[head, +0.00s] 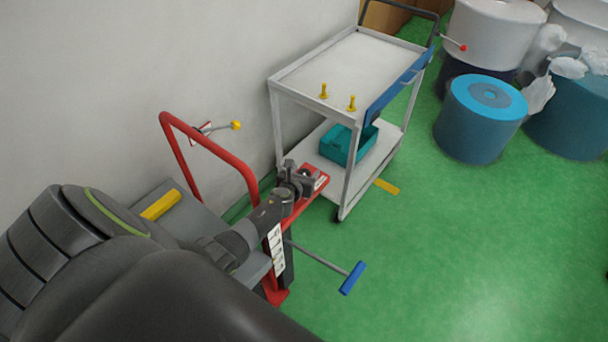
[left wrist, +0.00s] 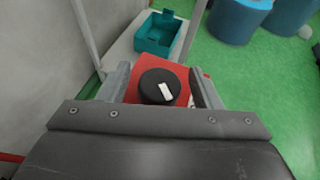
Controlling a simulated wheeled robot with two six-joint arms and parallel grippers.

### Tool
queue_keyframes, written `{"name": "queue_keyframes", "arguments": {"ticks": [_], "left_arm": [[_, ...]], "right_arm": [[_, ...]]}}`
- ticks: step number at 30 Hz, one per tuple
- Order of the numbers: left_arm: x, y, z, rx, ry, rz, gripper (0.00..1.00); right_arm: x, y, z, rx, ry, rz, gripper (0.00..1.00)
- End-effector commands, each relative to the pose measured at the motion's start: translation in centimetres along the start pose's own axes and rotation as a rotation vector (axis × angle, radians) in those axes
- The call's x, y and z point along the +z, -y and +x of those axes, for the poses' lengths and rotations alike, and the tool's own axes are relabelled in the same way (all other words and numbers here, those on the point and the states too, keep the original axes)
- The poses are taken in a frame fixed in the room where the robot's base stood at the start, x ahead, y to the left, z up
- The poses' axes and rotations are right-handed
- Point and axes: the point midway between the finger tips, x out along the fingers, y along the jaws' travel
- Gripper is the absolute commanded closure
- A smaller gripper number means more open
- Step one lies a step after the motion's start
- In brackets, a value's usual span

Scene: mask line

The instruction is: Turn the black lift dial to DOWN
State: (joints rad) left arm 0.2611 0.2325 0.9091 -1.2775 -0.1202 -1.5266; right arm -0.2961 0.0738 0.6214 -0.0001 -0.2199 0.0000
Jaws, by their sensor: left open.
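The black lift dial (left wrist: 153,80) is a round knob with a white pointer mark, set on a red panel (left wrist: 188,87). In the left wrist view it shows between the two fingers of my left gripper (left wrist: 162,84), which is open. A small gap shows on each side of the dial, and I see no contact. The white mark sits on the dial's near right part. In the head view my left gripper (head: 300,178) is over the red panel (head: 312,201), and the dial is mostly hidden there. I cannot read a DOWN label. My right gripper is out of view.
A white cart (head: 340,70) with a teal bin (head: 349,143) on its lower shelf stands just beyond the panel. A red handle rail (head: 215,147) and a blue-ended lever (head: 352,278) flank my arm. Blue drums (head: 480,120) stand at right; green floor is clear in front.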

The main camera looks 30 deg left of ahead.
Motion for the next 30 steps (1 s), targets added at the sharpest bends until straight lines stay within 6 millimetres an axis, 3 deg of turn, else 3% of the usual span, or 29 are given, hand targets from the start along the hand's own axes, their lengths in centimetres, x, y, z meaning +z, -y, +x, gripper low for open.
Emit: {"name": "queue_keyframes", "arguments": {"ticks": [5,15,30], "left_arm": [[0.02,-0.03,-0.03,0.000,0.000,0.000,0.43],[0.00,-0.03,-0.05,0.000,0.000,0.000,0.86],[-0.14,0.09,-0.03,0.143,0.004,-0.060,0.86]], "right_arm": [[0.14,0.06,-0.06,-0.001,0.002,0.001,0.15],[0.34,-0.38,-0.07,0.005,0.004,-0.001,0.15],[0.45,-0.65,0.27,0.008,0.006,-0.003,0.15]]}}
